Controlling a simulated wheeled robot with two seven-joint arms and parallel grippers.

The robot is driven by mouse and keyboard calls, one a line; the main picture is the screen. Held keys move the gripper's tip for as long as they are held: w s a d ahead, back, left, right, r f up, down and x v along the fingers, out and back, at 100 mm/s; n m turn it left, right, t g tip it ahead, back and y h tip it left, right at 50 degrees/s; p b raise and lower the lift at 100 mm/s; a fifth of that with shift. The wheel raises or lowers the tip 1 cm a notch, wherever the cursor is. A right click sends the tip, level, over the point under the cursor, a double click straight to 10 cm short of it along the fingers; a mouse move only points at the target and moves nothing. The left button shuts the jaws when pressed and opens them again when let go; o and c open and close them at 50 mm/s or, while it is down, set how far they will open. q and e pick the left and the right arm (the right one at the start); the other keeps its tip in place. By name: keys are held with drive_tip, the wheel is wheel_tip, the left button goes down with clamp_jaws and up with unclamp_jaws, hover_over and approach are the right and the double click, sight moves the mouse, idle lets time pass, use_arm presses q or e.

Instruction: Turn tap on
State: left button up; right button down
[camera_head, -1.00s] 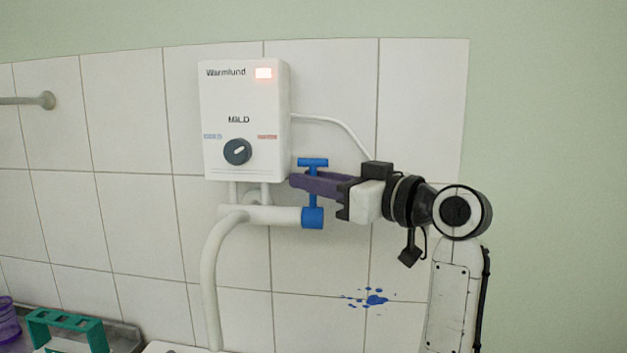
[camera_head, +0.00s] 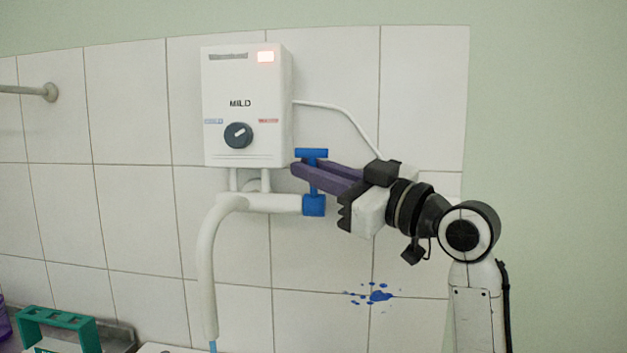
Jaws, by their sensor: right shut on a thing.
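The tap has a white curved spout (camera_head: 207,255) under the white wall heater (camera_head: 222,105). Its blue T-shaped handle (camera_head: 311,153) stands upright above a blue valve body (camera_head: 314,205) at the right end of the white pipe. My right gripper (camera_head: 304,170) comes in from the right, its purple fingers shut around the stem of the handle, just below the crossbar. A light blue strip, looking like water, shows below the spout's lower end (camera_head: 212,346) at the picture's bottom edge. My left gripper is not in view.
The heater has a red lit display and a dark dial (camera_head: 238,135). A green rack (camera_head: 58,328) stands at the lower left beside a metal edge. Blue paint splashes (camera_head: 372,293) mark the tiled wall, which is bare around my right arm.

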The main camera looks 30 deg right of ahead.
drive_tip(key=c, duration=1.8)
unclamp_jaws()
use_arm(q)
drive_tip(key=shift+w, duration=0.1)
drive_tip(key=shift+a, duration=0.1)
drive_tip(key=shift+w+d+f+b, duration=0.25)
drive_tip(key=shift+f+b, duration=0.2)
drive_tip(key=shift+b, duration=0.5)
use_arm(e)
drive_tip(key=v, duration=1)
drive_tip(key=shift+s+d, duration=0.1)
drive_tip(key=shift+s, duration=0.05)
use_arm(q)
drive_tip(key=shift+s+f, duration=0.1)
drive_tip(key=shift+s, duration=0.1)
